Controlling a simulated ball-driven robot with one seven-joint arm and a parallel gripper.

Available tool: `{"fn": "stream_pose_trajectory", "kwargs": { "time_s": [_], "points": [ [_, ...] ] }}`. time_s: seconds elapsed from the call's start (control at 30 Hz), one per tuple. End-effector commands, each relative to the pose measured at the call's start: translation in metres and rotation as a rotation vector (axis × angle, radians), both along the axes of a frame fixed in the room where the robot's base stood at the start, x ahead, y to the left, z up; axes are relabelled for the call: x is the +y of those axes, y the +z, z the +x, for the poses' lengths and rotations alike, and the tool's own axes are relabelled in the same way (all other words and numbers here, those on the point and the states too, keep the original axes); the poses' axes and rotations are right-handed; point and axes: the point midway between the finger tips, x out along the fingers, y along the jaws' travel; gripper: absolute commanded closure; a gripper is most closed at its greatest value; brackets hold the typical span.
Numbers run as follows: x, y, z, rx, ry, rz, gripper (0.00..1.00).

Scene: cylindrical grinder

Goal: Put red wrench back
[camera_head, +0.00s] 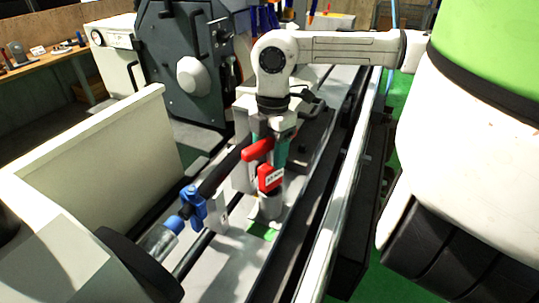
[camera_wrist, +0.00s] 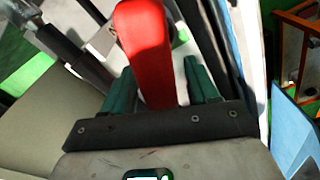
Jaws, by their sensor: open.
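A long red piece with a rounded end, which looks like the red wrench (camera_wrist: 143,40), lies between the green fingers of my gripper (camera_wrist: 158,72) in the wrist view. The fingers stand apart on either side of it, open. In the head view, my gripper (camera_head: 276,150) points down over the machine bed, next to a red handle-like part (camera_head: 258,149). Just below is a red part with a white label (camera_head: 270,178). I cannot tell whether these two red parts are one piece. The wrench's far end is hidden.
A blue clamp (camera_head: 194,207) on a dark bar stands at the lower left of my gripper. The grey grinder housing (camera_head: 182,60) rises behind. A pale guard panel (camera_head: 110,150) is at left. A wooden workbench (camera_head: 40,62) with small tools stands at the far left.

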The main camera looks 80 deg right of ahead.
Motion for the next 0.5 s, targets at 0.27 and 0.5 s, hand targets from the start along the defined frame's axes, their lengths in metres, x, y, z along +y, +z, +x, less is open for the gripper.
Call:
{"fn": "stream_pose_trajectory", "kwargs": {
  "time_s": [0.27, 0.5],
  "points": [
    [-0.004, 0.055, -0.002, 0.001, 0.000, -0.006, 0.41],
    [-0.006, 0.093, -0.004, 0.001, -0.001, -0.003, 0.41]
  ]
}}
